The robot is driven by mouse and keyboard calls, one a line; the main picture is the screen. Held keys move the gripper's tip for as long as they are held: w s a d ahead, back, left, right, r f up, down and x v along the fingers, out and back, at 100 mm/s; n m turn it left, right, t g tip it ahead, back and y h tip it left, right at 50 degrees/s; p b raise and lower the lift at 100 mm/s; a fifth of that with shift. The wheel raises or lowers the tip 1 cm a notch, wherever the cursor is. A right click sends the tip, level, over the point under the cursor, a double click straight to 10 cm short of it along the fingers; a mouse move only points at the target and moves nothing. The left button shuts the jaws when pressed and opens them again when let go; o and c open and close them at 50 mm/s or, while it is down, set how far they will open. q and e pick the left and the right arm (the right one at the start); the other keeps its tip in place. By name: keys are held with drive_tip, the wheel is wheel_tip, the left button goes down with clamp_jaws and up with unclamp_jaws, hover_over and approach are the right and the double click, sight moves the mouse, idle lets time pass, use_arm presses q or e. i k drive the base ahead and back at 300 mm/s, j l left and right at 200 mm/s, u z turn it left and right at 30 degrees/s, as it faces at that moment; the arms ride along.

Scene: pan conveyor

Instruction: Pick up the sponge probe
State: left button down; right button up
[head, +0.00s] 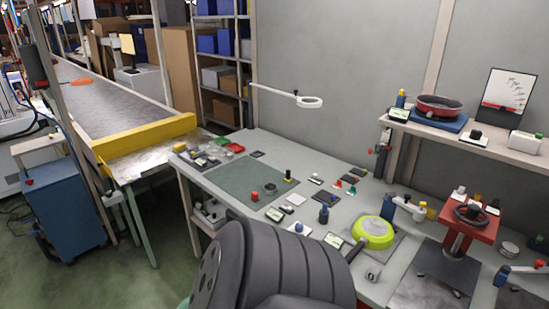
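I cannot single out the sponge probe with certainty. Small items stand on the grey workbench (222,185). A dark blue piece (323,214) stands right of the mat. Small red-tipped (338,184) and green-tipped (352,190) pieces are behind it. Neither gripper is in view.
A large dark ribbed shape (290,262) hides the bench's near edge. A lime-green round pan (373,232) and a red stand with a wheel (462,226) are at right. A conveyor (105,103) with a yellow end bar (145,137) runs at left.

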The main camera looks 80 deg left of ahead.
sight(287, 180)
drive_tip(key=u, duration=2.6)
